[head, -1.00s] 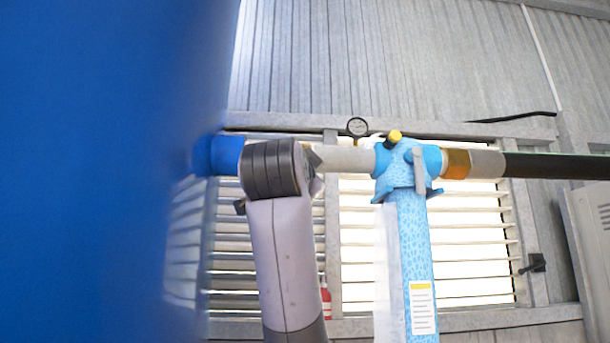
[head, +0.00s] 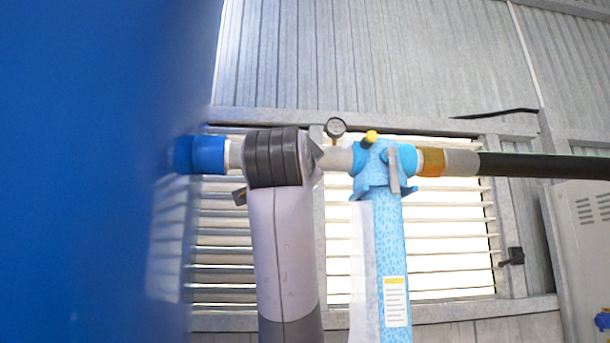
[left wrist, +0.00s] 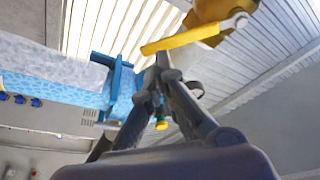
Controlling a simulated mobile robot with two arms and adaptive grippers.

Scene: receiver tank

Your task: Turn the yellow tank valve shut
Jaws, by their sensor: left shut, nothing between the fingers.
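The yellow valve shows only in the left wrist view, at the top: a long yellow lever (left wrist: 185,39) runs from a rounded yellow body (left wrist: 207,12). My left gripper (left wrist: 163,62) is shut and empty, its dark fingertips just below the lever near its free end. I cannot tell whether they touch it. In the head view my grey left arm stands in front of the pipe, and its gripper and the valve are hidden. My right gripper is in neither view.
A light blue filter housing (head: 390,235) with a yellow-tipped knob (head: 371,137) stands right of my arm; the housing also shows in the left wrist view (left wrist: 120,85). A gauge (head: 335,127) and black pipe (head: 530,167) are near. A large blue surface (head: 90,170) blocks the left side.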

